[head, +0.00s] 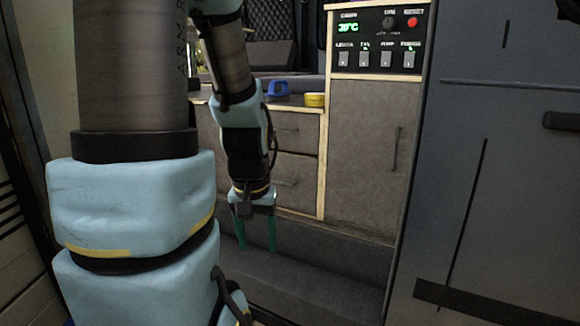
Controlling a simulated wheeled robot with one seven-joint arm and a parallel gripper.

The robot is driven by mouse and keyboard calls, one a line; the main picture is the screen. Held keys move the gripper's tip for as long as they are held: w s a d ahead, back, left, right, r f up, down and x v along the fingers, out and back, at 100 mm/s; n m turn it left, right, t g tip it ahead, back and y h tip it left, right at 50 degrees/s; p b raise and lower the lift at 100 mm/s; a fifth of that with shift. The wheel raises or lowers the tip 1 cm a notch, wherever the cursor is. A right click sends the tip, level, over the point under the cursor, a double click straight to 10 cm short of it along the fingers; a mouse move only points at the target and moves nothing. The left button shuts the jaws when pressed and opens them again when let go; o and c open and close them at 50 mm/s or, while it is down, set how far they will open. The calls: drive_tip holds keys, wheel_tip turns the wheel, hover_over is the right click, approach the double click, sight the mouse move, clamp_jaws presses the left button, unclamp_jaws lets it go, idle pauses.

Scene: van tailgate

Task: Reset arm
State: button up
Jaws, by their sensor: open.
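My gripper (256,233) hangs at the end of my arm, left of the middle in the head view. Its two green fingers point down and stand apart, with nothing between them. It is in front of the drawers (296,155) and above the dark step (305,268). Parts of my arm fill the left of the view and hide what lies behind them.
A control panel (376,40) with a green display, a red button and several switches sits above a grey cabinet door (366,150). A blue object (278,90) and a yellow one (315,100) stand on the counter. A grey van door (495,170) fills the right.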

wheel_tip(320, 180, up, 12)
drive_tip(key=p, duration=1)
drive_tip(key=shift+s+r, duration=0.15)
drive_tip(key=shift+s, duration=0.05)
